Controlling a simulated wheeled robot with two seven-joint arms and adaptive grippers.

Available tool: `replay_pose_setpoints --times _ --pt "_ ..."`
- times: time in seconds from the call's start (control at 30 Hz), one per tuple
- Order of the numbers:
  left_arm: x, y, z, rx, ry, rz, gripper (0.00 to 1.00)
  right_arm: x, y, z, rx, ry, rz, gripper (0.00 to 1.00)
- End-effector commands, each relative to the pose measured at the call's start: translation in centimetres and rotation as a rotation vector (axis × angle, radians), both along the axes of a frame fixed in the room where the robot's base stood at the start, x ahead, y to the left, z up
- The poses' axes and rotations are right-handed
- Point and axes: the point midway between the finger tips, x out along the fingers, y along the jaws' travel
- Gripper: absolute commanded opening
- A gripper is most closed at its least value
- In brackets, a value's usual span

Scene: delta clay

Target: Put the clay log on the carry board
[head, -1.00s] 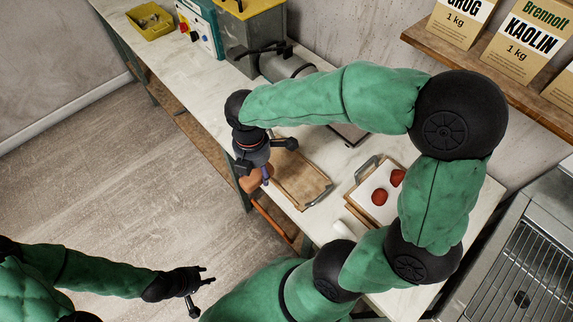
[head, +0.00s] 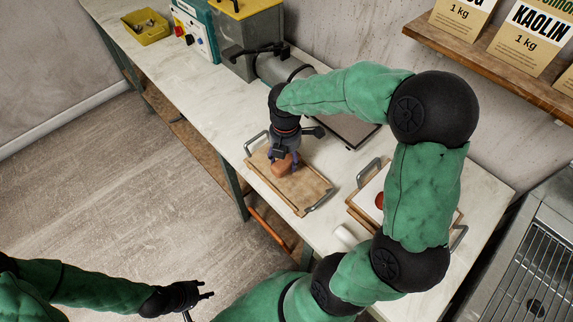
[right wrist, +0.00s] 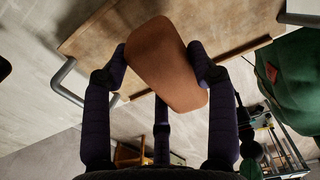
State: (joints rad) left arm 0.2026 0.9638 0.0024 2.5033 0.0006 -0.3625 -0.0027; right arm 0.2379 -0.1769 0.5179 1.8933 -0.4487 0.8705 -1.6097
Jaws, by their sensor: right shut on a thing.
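The clay log (head: 281,167) is a short orange-brown block. My right gripper (head: 284,157) is shut on it. In the right wrist view the clay log (right wrist: 166,65) sits between the dark fingers of my right gripper (right wrist: 162,72). The carry board (head: 308,193) is a wooden tray with grey handles on the bench. In the head view the log is over its left part; I cannot tell whether it touches. The board also shows behind the log in the right wrist view (right wrist: 225,22). My left gripper (head: 190,295) is over the floor at lower left, away from the board, its fingers apart.
A second board (head: 368,192) with a white sheet and a red lump stands to the right, partly behind my right arm. A grey machine (head: 255,45) and a yellow bin (head: 147,27) stand further back. The bench (head: 215,110) is clear left of the carry board.

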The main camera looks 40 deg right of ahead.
Motion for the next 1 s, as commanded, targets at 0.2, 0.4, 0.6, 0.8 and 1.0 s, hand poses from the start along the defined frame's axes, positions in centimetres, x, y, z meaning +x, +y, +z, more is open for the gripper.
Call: replay_pose_setpoints --times 0.2,0.4,0.6,0.8,1.0 --pt "0.0 0.0 -1.4 0.000 0.000 0.000 0.40 0.1 -0.5 -3.1 0.001 0.003 0.000 0.12" --pt "0.0 0.0 -1.5 0.000 0.000 0.000 0.40 0.1 -0.5 -3.6 -0.001 0.000 0.000 0.12" --pt "0.0 0.0 -1.5 0.000 0.000 0.000 0.40 0.1 -0.5 -3.8 0.000 0.000 -0.001 0.12" --pt "0.0 0.0 -1.6 0.000 0.000 0.000 0.40 0.1 -0.5 -3.9 0.000 0.001 -0.001 0.82" --pt "0.0 0.0 -1.6 0.000 0.000 0.000 0.40 0.1 -0.5 -3.9 0.000 0.001 -0.001 0.82"
